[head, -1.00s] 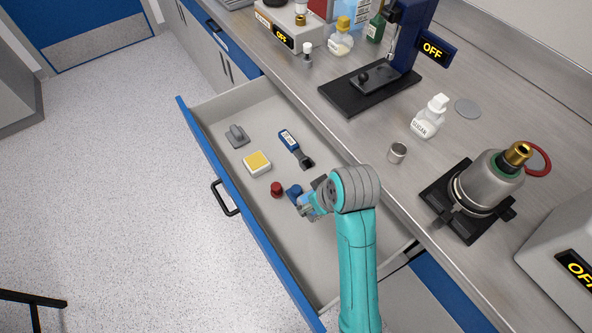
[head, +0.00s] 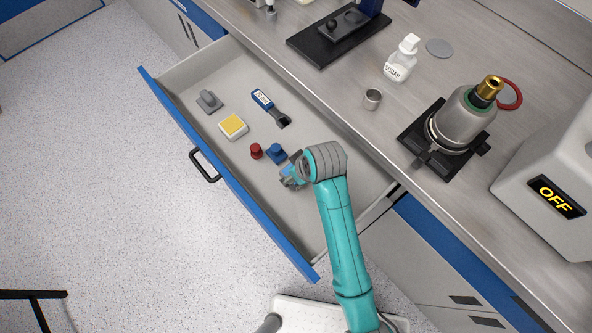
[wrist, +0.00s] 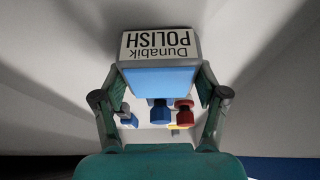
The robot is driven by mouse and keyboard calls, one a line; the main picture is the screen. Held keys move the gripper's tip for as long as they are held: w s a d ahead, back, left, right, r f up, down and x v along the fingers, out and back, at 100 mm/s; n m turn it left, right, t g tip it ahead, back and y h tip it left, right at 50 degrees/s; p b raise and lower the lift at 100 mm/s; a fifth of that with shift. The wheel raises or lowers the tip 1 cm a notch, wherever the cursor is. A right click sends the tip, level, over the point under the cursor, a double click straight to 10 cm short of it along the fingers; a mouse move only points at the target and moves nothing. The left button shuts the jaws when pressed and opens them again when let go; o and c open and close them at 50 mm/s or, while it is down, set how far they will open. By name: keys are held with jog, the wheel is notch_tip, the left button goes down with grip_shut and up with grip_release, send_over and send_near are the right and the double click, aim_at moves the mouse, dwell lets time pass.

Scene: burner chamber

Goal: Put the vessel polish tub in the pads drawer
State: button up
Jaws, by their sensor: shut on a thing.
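The polish tub (wrist: 158,62) is held between the two fingers of my gripper (wrist: 160,85) in the wrist view. Its white label reads "Dunabik POLISH" upside down, and a blue part shows below it. In the head view my gripper (head: 292,172) is inside the open drawer (head: 215,158), toward its near end, and the arm hides much of the tub. I cannot tell whether the tub touches the drawer floor.
In the drawer lie a blue knob-like piece (head: 277,153), a red one (head: 256,151), a yellow-topped white block (head: 233,126), a blue-handled tool (head: 270,107) and a grey piece (head: 209,101). On the counter stand a sugar bottle (head: 401,60), a small metal cup (head: 372,99) and a metal vessel (head: 463,118).

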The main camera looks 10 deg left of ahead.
jog(key=o, duration=1.4)
jog(key=shift+f, duration=0.1)
jog(key=v, duration=1.2)
